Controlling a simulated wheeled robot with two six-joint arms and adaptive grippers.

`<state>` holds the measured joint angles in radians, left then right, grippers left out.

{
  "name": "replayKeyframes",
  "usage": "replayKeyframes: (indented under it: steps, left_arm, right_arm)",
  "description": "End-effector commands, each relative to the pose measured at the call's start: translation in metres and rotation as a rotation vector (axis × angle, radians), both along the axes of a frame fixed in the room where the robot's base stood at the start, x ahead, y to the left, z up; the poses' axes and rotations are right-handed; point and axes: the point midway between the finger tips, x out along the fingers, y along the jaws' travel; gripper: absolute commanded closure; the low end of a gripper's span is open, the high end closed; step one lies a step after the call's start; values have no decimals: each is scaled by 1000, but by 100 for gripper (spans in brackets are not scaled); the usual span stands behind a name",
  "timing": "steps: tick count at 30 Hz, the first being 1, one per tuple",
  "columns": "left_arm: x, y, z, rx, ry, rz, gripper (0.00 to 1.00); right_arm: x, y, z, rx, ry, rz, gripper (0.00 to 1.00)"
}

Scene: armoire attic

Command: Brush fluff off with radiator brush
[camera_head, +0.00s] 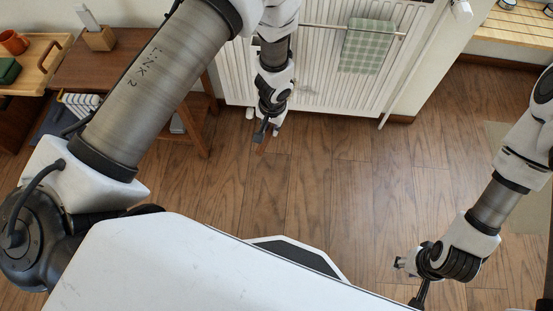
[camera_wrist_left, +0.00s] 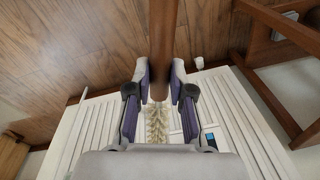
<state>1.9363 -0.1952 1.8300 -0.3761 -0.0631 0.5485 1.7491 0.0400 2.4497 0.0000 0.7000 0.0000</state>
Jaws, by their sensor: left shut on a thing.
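In the left wrist view my left gripper (camera_wrist_left: 160,92) is shut on the brown wooden handle of the radiator brush (camera_wrist_left: 162,40). The brush's pale bristles (camera_wrist_left: 157,125) show below the fingers, against the white radiator (camera_wrist_left: 90,130). In the head view my left gripper (camera_head: 264,131) is low in front of the radiator (camera_head: 315,75), near its bottom edge, with a bit of brown handle below it. I cannot tell whether the bristles touch the radiator. No fluff can be made out. My right gripper (camera_head: 408,281) is over the floor at the lower right, its fingers apart and empty.
A green checked towel (camera_head: 367,46) hangs on a rail across the radiator. A slatted bench (camera_head: 515,25) is at the upper right. The wooden floor (camera_head: 345,185) between is clear.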

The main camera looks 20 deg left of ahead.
Motion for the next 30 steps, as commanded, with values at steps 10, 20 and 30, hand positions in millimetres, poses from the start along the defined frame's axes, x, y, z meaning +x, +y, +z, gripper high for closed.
replayKeyframes:
  steps: [10,20,30]
  left_arm:
    - [23,9,-178,-46,-73,-12,100]
    - [35,15,-223,-60,-110,-19,100]
    - [69,25,-221,-60,-110,-19,100]
  right_arm:
    - [0,1,-189,0,0,1,60]
    - [0,1,-239,0,-1,0,60]
    - [0,1,-229,0,-1,0,60]
